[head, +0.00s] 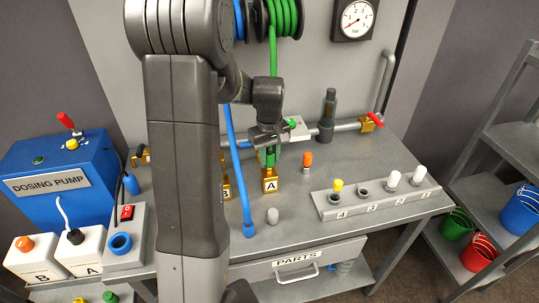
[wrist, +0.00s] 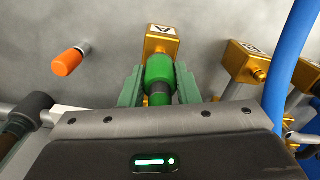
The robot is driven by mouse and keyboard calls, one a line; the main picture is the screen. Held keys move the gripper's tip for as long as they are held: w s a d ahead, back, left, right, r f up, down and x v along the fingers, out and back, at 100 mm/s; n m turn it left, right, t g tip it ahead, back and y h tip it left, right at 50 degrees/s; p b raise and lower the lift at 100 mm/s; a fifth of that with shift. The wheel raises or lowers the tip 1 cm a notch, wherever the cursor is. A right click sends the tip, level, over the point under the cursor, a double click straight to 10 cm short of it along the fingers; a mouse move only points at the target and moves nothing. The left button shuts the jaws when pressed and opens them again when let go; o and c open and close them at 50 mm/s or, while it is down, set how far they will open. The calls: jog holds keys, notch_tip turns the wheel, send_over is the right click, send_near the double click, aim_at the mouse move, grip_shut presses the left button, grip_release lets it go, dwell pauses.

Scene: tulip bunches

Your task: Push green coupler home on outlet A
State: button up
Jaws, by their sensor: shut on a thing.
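My gripper (wrist: 160,76) is shut on the green coupler (wrist: 158,68), with a green finger on each side of it. In the head view my gripper (head: 268,154) is just above outlet A, a brass block (head: 269,184) marked "A" on the bench. In the wrist view the coupler's end meets or overlaps the brass block of outlet A (wrist: 161,42). I cannot tell how far the coupler is onto the outlet. The green hose (head: 273,55) runs down from its reel toward my gripper. My arm hides part of the bench.
Brass outlet B (head: 226,188) stands left of A, with the blue hose (head: 237,165) hanging close by. An orange-capped fitting (head: 307,160) is to the right. A grey pipe (head: 345,125) runs behind. A numbered rack (head: 375,200) sits at the right front.

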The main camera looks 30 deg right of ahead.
aim_at(269, 163)
jog(key=shift+f+b, duration=1.2)
jog(key=shift+f, duration=0.5)
jog(key=o, duration=1)
jog(key=shift+o, duration=0.2)
jog(key=shift+r, duration=0.1)
jog(key=shift+r+p, duration=1.85)
jog(key=shift+r, duration=0.65)
